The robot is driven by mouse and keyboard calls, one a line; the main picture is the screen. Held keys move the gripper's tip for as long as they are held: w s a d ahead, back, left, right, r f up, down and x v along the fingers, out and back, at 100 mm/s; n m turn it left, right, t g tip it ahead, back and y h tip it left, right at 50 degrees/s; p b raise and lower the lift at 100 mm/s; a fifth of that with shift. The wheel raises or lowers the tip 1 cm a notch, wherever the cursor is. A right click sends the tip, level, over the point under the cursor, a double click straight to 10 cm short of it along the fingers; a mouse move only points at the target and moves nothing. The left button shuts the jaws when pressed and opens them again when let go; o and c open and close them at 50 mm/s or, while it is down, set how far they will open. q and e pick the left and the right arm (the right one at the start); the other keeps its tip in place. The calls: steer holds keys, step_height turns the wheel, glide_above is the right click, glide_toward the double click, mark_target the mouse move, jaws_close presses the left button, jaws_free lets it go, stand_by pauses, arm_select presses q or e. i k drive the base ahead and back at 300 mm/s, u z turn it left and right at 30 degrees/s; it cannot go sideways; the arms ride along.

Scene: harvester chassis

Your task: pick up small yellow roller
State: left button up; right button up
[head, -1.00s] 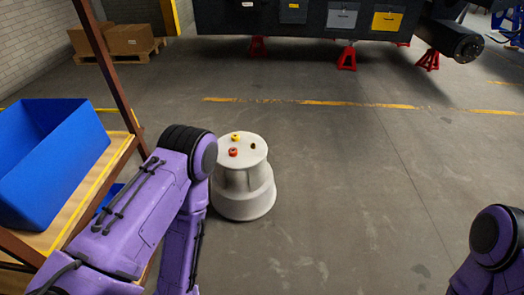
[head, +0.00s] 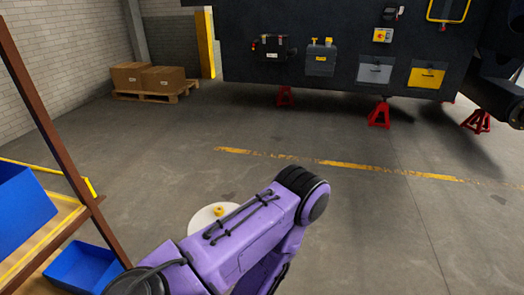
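The small yellow roller (head: 219,211) stands on top of a round white stool (head: 203,218), which is low in the head view, left of centre. My purple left arm covers most of the stool, and anything else on its top is hidden. My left gripper is not in view; only the arm's upper links and elbow show. My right arm and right gripper are outside the view.
A shelf rack with blue bins (head: 82,266) stands at the left. The dark harvester chassis (head: 340,20) rests on red stands (head: 379,115) at the back. Cardboard boxes (head: 163,78) sit on a pallet at the back left. The floor right of my arm is clear.

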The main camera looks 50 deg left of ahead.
mark_target(218, 211)
steer(key=u, duration=0.1)
steer(key=i, duration=1.25)
steer(key=u, duration=1.5)
steer(key=i, duration=1.05)
steer(key=u, duration=1)
